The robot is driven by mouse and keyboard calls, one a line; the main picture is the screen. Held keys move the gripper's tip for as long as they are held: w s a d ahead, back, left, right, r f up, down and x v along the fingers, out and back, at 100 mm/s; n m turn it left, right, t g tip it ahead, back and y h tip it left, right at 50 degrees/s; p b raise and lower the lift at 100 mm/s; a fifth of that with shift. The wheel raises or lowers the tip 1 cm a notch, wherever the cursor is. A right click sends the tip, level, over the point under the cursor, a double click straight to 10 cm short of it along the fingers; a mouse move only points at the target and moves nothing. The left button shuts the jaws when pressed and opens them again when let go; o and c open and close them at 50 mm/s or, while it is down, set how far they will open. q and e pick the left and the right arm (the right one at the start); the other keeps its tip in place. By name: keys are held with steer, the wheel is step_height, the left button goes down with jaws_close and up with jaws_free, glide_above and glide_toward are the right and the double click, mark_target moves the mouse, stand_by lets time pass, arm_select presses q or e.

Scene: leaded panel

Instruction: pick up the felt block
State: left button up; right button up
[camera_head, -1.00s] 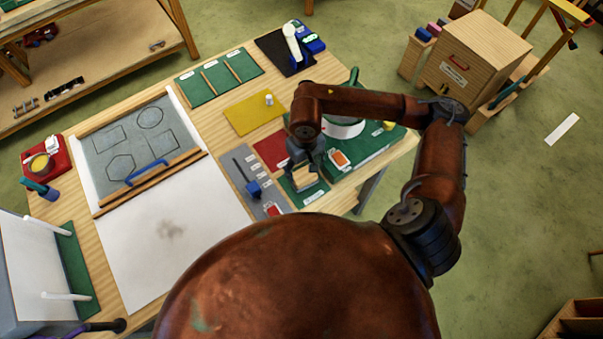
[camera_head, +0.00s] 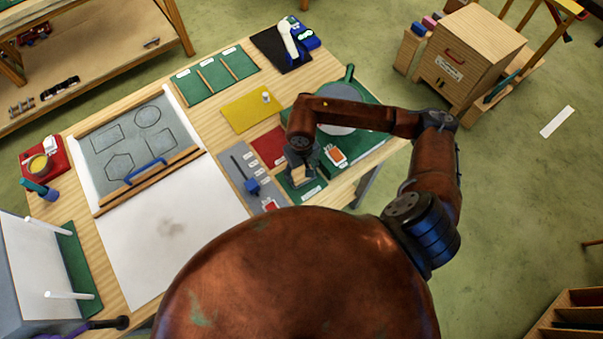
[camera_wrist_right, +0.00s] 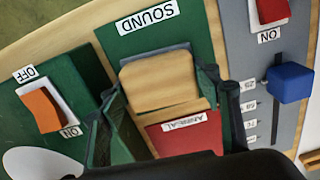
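The felt block (camera_wrist_right: 160,82) is a pale wooden block with a grey layer along its far edge. It sits on a green mat (camera_wrist_right: 120,42) labelled SOUND, in the right wrist view. In the head view the block (camera_head: 301,177) is partly hidden under my right gripper (camera_head: 299,166). In the wrist view my right gripper (camera_wrist_right: 161,86) is open, with one dark finger at each side of the block. The gaps look small, and I cannot tell whether either finger touches it. My left gripper is not in view.
A red ANNEAL mat (camera_wrist_right: 185,132) lies beside the block. An orange switch (camera_wrist_right: 42,108) and a grey slider panel with a blue knob (camera_wrist_right: 290,83) flank it. In the head view, a round grey plate (camera_head: 340,122) is behind my forearm; white paper (camera_head: 170,235) lies left.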

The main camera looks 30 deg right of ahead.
mark_target(302, 172)
steer(key=shift+c, duration=2)
steer(key=shift+w+r, duration=0.1)
steer(key=shift+r, duration=0.4)
steer(key=r, duration=0.1)
steer(key=r+b, duration=0.1)
steer(key=shift+s+a+r, duration=0.1)
steer(key=shift+s+r, duration=0.2)
steer(key=shift+r, duration=0.1)
arm_select(q)
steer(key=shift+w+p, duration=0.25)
steer(key=shift+p, duration=0.35)
arm_select(e)
steer(key=s+a+r, duration=0.3)
steer(key=s+r, duration=0.6)
steer(key=s, duration=0.4)
steer(key=shift+a, duration=0.35)
